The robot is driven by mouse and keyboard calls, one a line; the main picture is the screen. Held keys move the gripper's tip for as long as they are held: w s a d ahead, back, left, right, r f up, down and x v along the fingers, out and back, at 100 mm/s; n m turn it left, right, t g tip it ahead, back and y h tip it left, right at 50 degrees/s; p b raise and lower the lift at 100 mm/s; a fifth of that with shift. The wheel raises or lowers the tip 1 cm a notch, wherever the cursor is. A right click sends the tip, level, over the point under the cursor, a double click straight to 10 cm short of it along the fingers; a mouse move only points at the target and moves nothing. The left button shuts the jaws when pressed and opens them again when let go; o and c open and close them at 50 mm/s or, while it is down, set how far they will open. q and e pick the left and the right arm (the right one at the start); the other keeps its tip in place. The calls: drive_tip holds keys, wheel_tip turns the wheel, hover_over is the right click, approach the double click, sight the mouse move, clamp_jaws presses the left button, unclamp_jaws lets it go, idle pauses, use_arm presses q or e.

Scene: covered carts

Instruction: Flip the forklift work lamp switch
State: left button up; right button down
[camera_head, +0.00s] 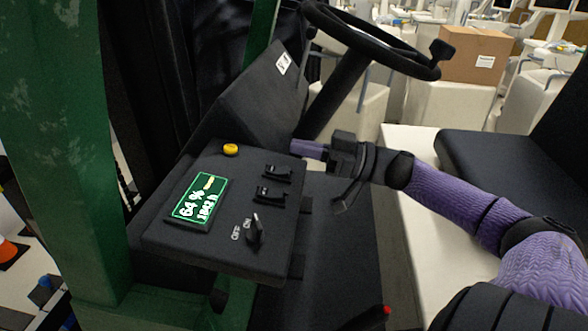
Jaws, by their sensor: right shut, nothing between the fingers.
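A black forklift console (180,240) carries the controls. Two black rocker switches, an upper one (277,173) and a lower one (270,194), sit near its right side with small pale markings too small to read. Below them is a black knob-like switch (255,235) with a light upright tip, beside the words OFF and ON. I cannot tell which of these is the work lamp switch. My right gripper (343,202) is shut and empty, just right of the console, apart from the switches. My left gripper is not in view.
A lit green display (200,199) and a yellow button (231,150) are on the console. A black steering wheel (385,50) rises behind. A green post (65,150) stands at left, a dark seat (490,155) at right. A cardboard box (476,55) is farther back.

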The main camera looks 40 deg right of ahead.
sight(295, 179)
drive_tip(key=shift+b+x, duration=0.3)
drive_tip(key=shift+x, duration=0.75)
wheel_tip(295, 179, down, 3)
drive_tip(key=shift+r+b, duration=0.15)
drive_tip(key=shift+b, duration=0.25)
drive_tip(key=shift+s+d+f, duration=0.1)
drive_tip(key=shift+s+f, duration=0.05)
drive_tip(key=shift+f, duration=0.5)
